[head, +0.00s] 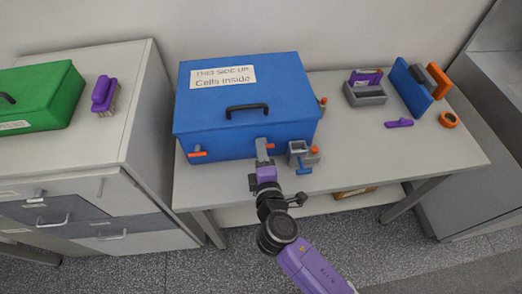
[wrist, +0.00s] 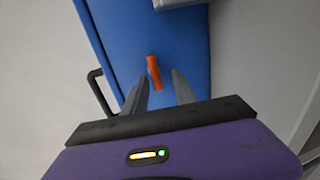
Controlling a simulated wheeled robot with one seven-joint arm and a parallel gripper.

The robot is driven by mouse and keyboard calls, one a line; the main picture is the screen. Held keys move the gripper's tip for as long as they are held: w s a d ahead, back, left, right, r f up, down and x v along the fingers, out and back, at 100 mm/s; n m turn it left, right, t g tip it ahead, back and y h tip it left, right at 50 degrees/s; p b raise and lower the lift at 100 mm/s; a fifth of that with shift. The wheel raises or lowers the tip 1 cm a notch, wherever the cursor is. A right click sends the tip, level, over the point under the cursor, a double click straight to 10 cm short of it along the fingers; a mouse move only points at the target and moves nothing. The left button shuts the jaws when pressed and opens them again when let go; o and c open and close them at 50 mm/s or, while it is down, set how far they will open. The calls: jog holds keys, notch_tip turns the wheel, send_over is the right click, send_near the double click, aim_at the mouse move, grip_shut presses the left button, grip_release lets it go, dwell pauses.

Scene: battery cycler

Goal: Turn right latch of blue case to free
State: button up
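The blue case (head: 245,100) stands shut on the grey table, with a black handle and a label on its lid. Its right latch (head: 270,146) is a small orange lever on the front face, lying roughly level in the head view. The orange left latch (head: 197,153) also lies roughly level. My gripper (head: 262,146) is at the front face by the right latch. In the wrist view its two fingers (wrist: 158,80) are apart, and the orange latch (wrist: 153,73) shows between and just beyond their tips. I cannot tell whether either finger touches it.
A small grey fixture (head: 299,152) with orange and blue parts stands close right of my gripper. A grey holder (head: 366,94), a blue panel (head: 409,90) and an orange ring (head: 449,119) lie further right. A green case (head: 40,95) is on the left cabinet.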

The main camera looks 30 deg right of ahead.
jog(key=b+v, duration=0.1)
jog(key=v, duration=0.6)
jog(key=shift+s+b, duration=0.3)
jog(key=shift+s, duration=0.1)
jog(key=shift+a, duration=0.15)
jog(key=s+a+r+m+y, duration=0.2)
jog(key=s+a+m+y, duration=0.25)
jog(key=s+y, duration=0.2)
jog(key=s+d+r+m, duration=0.2)
jog(key=s+m, duration=0.1)
jog(key=s, duration=0.4)
jog(key=s+d+r+m+h, duration=0.1)
jog(key=s+d+r+m, duration=0.1)
jog(key=s, duration=0.5)
jog(key=s+d+r+m, duration=0.2)
jog(key=s+d+m, duration=0.2)
jog(key=s, duration=0.3)
jog(key=shift+r+m+h, duration=0.3)
jog(key=shift+m+h, duration=0.05)
jog(key=shift+m, duration=0.2)
